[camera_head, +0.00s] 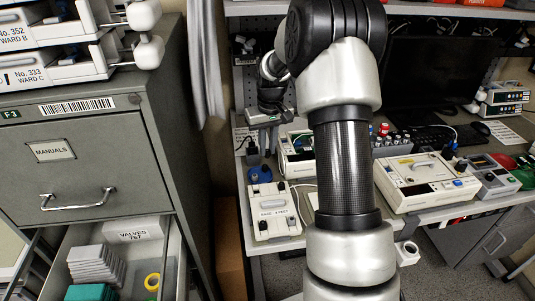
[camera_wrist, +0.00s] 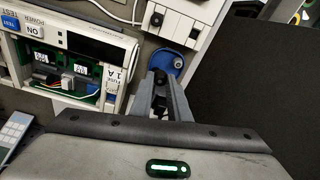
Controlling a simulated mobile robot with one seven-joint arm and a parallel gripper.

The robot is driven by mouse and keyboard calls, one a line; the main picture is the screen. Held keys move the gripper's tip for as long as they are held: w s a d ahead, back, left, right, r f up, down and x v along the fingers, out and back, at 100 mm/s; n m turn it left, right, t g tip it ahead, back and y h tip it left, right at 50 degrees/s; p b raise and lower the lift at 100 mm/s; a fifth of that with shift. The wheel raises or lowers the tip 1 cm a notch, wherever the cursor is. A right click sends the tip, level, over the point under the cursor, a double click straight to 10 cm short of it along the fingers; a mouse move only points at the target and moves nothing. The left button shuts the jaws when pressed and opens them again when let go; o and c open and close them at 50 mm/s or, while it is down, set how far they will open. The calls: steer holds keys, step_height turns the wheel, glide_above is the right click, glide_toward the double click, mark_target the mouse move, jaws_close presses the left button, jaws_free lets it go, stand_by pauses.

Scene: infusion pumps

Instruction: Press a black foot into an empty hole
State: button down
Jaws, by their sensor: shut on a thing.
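My gripper (camera_wrist: 160,88) is shut on a small black foot (camera_wrist: 160,103), mostly hidden between the fingers in the wrist view. In the head view my gripper (camera_head: 262,134) is above the left end of the bench. A white pump case (camera_head: 273,207) with a serial label lies on the bench below it. The case also shows at the top of the wrist view (camera_wrist: 178,12), with dark round spots near its edge; I cannot tell which are feet and which is an empty hole. A blue dish (camera_head: 260,173) stands behind the case; in the wrist view the dish (camera_wrist: 156,60) is just beyond the fingertips.
An open pump (camera_wrist: 118,45) with exposed circuit boards stands left of the fingers. A larger cream unit (camera_head: 425,185) and a grey meter (camera_head: 495,178) stand further right on the bench. A grey filing cabinet (camera_head: 85,115) with an open drawer is at left.

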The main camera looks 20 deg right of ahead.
steer(key=shift+m, duration=0.3)
steer(key=shift+s+a+f+b, duration=1.9)
steer(key=shift+s+a+f, duration=1.15)
steer(key=shift+f, duration=0.2)
steer(key=shift+f+b, duration=0.55)
steer(key=shift+f, duration=0.2)
steer(key=c, duration=1.6)
jaws_free()
